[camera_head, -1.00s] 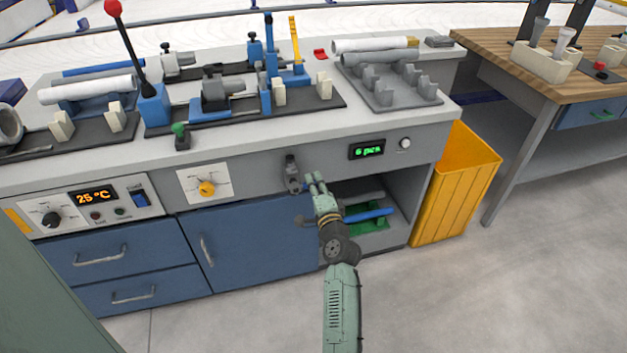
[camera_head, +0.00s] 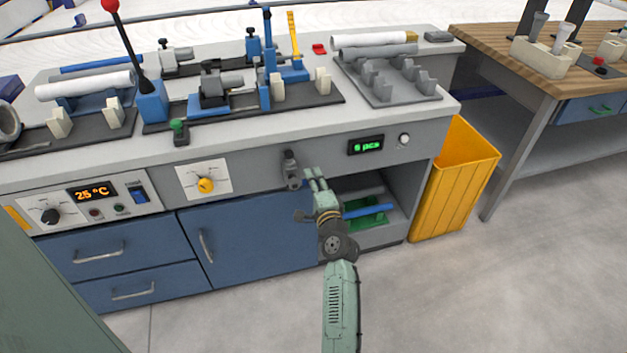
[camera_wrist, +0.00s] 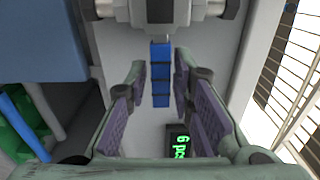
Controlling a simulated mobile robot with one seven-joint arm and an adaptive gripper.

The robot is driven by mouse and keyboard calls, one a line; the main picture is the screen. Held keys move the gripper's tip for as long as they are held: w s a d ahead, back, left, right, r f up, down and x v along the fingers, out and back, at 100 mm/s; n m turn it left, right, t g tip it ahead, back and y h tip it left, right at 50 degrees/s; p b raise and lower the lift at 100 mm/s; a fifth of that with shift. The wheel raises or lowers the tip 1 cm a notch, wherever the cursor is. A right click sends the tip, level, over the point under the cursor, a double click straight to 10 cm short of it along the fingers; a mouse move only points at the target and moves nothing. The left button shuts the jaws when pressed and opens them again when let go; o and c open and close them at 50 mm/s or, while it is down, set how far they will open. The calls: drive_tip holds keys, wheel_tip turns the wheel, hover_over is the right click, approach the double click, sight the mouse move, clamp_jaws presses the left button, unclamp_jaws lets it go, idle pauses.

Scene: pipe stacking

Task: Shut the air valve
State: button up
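The air valve appears to be the small grey metal fitting (camera_head: 291,169) on the bench's front panel, left of the green display. In the wrist view its grey body (camera_wrist: 165,12) is at the top, with a blue ribbed lever (camera_wrist: 160,90) pointing down the picture, towards my gripper. My gripper (camera_head: 315,173) is just right of the fitting in the head view. In the wrist view its fingers (camera_wrist: 160,66) are apart, one on each side of the lever, with narrow gaps visible. The lever is hidden in the head view.
A "6 pcs" display (camera_head: 366,145) and white knob (camera_head: 404,139) sit right of the valve. A yellow knob (camera_head: 205,185) is to its left. An open shelf with a green bin (camera_head: 362,222) lies below. A yellow bin (camera_head: 455,185) stands at right.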

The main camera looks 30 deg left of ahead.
drive_tip(key=shift+o, duration=1)
drive_tip(key=shift+s, duration=0.1)
drive_tip(key=v, duration=1.2)
